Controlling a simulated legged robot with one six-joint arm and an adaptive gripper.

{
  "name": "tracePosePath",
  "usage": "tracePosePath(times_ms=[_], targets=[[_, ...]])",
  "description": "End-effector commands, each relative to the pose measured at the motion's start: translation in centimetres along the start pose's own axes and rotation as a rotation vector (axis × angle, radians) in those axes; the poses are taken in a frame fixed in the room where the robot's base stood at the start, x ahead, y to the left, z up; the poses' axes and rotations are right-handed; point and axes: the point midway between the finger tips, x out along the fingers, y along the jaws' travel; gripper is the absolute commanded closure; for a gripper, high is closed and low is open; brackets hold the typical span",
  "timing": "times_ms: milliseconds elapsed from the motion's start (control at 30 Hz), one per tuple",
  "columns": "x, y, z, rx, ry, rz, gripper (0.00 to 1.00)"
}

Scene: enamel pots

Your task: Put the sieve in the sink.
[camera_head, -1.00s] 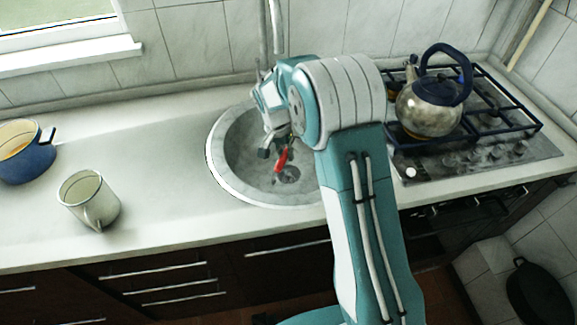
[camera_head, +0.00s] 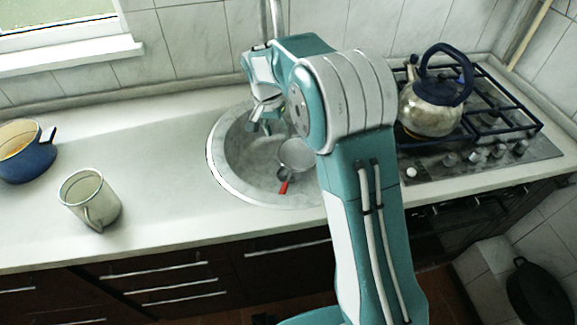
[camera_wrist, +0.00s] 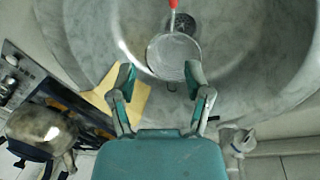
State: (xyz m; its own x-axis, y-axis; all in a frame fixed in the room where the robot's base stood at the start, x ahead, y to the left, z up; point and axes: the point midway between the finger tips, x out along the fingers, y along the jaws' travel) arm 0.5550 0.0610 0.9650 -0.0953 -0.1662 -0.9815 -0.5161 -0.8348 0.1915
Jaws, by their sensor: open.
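The sieve (camera_head: 294,156) lies in the round sink (camera_head: 224,168), its mesh bowl towards the back and its red handle towards the front rim. It also shows in the wrist view (camera_wrist: 173,55), near the drain, with the red handle pointing away from my gripper. My gripper (camera_head: 262,122) is above the sink, behind and to the left of the sieve. In the wrist view my gripper (camera_wrist: 158,80) has its two fingers spread, with nothing held between them. My arm hides the right part of the sink in the head view.
A kettle (camera_head: 430,108) stands on the gas hob (camera_head: 480,150) to the right. A white mug (camera_head: 90,200) and a blue pot (camera_head: 28,160) stand on the counter (camera_head: 150,130) at left. The faucet (camera_head: 277,18) rises behind the sink.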

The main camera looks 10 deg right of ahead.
Motion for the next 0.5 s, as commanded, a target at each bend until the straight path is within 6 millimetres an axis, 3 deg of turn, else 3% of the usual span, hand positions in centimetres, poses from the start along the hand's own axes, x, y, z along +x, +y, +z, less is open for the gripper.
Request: tracePosePath(times_ms=[200,500], targets=[[-3.1,-0.1,0.0,0.0,0.0,0.0,0.36],[-3.6,-0.1,0.0,0.0,-0.001,0.001,0.36]])
